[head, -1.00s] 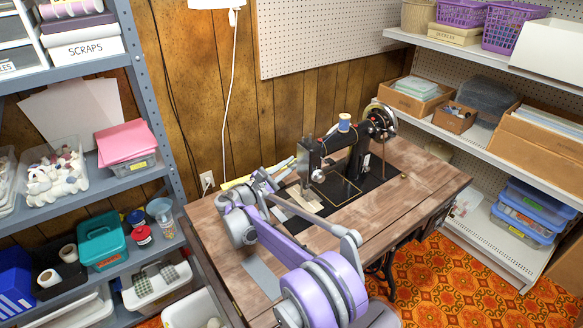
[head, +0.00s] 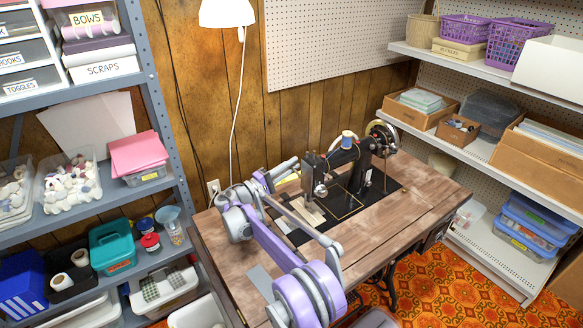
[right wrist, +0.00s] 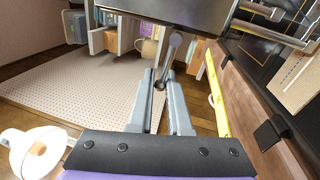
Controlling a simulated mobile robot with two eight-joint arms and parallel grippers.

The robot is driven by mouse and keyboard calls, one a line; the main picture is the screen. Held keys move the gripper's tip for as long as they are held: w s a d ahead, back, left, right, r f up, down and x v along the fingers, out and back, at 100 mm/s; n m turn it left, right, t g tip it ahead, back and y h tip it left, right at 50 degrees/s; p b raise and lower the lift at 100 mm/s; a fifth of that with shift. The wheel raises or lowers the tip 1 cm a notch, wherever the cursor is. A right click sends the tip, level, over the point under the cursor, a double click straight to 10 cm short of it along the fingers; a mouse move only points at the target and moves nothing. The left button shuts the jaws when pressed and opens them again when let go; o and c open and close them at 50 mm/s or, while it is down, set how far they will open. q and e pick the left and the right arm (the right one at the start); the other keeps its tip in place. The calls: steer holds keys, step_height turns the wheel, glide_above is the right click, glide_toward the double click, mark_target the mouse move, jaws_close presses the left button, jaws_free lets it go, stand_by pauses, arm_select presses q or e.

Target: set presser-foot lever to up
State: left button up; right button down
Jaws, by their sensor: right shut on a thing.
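The black sewing machine (head: 345,165) stands on the wooden table, its needle end toward my right arm. My right gripper (head: 290,168) is at that end of the machine, beside its head. In the right wrist view, the gripper (right wrist: 166,78) has its two grey fingers around a small metal lever with a rounded end (right wrist: 174,42), which appears to be the presser-foot lever. It sticks out by the dark machine head (right wrist: 190,12). The fingers are shut on it. In the head view my arm and gripper hide the lever. My left gripper is not in view.
The wooden table (head: 410,205) has clear room at its right and front. A yellow strip (right wrist: 216,92) lies close beside the fingers in the right wrist view. Shelves stand left (head: 120,78) and right (head: 475,160). A white lamp (head: 227,12) hangs by the wall.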

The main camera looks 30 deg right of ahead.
steer(key=shift+r+m, duration=0.35)
steer(key=shift+m, duration=0.55)
steer(key=shift+s+g, duration=0.1)
steer(key=shift+g, duration=0.2)
steer(key=c, duration=0.9)
jaws_free()
steer(key=shift+o, duration=0.2)
steer(key=shift+a, duration=0.1)
steer(key=p+v, duration=0.1)
steer(key=v, duration=0.9)
steer(key=shift+a, duration=0.3)
steer(key=shift+f, duration=0.1)
